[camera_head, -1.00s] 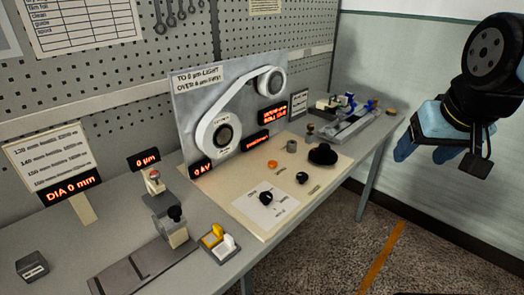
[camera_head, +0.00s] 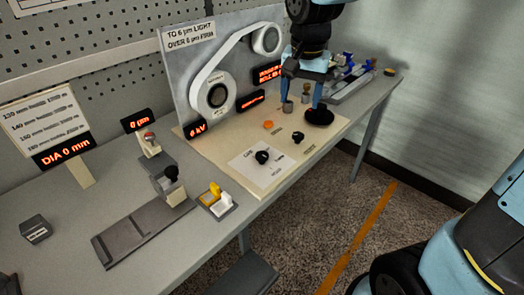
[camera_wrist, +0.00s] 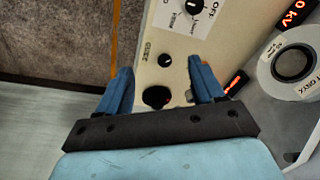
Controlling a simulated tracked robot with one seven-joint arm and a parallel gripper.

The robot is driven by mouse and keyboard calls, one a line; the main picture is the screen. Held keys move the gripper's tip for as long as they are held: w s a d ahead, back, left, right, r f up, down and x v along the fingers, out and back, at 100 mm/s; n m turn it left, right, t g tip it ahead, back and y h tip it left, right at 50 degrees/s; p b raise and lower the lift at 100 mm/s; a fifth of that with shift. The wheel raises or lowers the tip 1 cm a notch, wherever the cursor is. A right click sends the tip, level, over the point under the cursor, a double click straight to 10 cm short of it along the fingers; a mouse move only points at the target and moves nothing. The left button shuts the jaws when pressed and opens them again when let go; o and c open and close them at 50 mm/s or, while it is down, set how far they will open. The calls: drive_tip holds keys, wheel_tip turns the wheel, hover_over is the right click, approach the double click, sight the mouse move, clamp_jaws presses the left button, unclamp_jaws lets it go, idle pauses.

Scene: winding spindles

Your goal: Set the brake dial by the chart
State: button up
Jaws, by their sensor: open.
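A black dial (camera_head: 262,157) sits on a white card (camera_head: 243,163) on the cream panel; it also shows in the wrist view (camera_wrist: 195,7), with "OFF" and other small words around it. A sign (camera_head: 192,36) reads "TO 6 µm LIGHT, OVER 6 µm FIRM". A chart card (camera_head: 42,118) at left lists mm lines. My gripper (camera_head: 301,100) is open and empty over the panel's far right part, by a large black knob (camera_head: 319,117), apart from the dial. In the wrist view, a small black knob (camera_wrist: 166,60) and the large knob appear between the fingers.
An orange button (camera_head: 268,124) and a grey cylinder (camera_head: 288,106) stand on the panel. The tape wheel (camera_head: 213,94) rises behind. Displays show 0 µm (camera_head: 137,121) and DIA 0 mm (camera_head: 64,152). A yellow-and-white holder (camera_head: 217,198) sits in front.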

drive_tip(key=g, duration=0.1)
approach(262, 154)
drive_tip(key=shift+m, duration=0.3)
wheel_tip(262, 154, down, 9)
drive_tip(key=shift+w+a+r, duration=0.1)
drive_tip(key=shift+r, duration=0.05)
drive_tip(key=shift+c, duration=0.4)
drive_tip(key=c, duration=1)
drive_tip(key=shift+o, duration=0.2)
